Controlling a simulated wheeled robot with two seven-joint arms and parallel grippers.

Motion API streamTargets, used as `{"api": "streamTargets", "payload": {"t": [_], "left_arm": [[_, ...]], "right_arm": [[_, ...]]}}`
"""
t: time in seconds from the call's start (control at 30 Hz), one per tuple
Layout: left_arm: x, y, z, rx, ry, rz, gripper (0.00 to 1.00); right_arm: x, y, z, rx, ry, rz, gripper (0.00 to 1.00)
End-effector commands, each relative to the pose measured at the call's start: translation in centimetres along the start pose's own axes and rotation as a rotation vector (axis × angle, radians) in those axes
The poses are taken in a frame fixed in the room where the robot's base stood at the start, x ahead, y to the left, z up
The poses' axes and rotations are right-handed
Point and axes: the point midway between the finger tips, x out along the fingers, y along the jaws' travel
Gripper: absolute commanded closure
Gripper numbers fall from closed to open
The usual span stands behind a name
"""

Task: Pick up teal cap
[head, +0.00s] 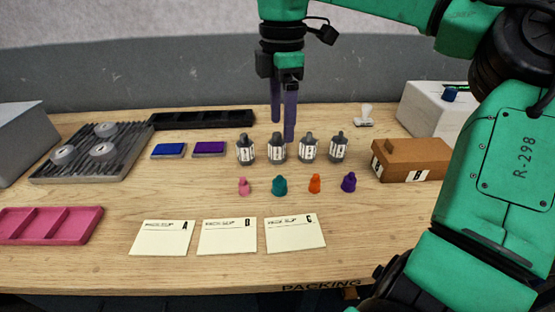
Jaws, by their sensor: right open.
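The teal cap (280,186) stands upright on the wooden table, in a row between a pink cap (243,186) and an orange cap (315,184). A purple cap (349,182) is at the right end of that row. My right gripper (283,125) points down above and behind the row, near the grey bottles. Its two purple-grey fingers are apart, with nothing seen between them. Its fingertips are farther back than the teal cap and not touching it. My left gripper is not in the picture.
Several grey bottles (277,148) stand behind the caps. Cards (229,237) lie in front. A pink tray (50,225) and a ribbed grey rack (95,152) are at left. A brown box (411,159) is at right, and a black tray (203,119) at the back.

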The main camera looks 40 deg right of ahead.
Motion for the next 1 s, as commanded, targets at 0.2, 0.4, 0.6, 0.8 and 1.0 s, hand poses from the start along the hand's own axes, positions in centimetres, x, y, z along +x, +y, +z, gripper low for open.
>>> {"api": "streamTargets", "payload": {"t": [0.2, 0.4, 0.6, 0.8, 1.0], "left_arm": [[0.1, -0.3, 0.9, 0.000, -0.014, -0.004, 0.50], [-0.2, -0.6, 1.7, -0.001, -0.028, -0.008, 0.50], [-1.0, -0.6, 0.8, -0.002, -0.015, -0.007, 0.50], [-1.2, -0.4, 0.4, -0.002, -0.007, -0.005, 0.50], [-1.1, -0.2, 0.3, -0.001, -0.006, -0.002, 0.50]], "right_arm": [[4.3, -0.1, 0.0, -0.003, 0.002, -0.006, 0.22], [8.6, -0.1, -0.1, -0.002, 0.001, -0.003, 0.22], [11.4, 0.0, -0.2, -0.002, 0.001, -0.007, 0.22], [14.4, 0.1, -0.3, -0.001, 0.001, -0.001, 0.22], [14.5, 0.1, -0.3, -0.001, 0.000, 0.000, 0.30]]}}
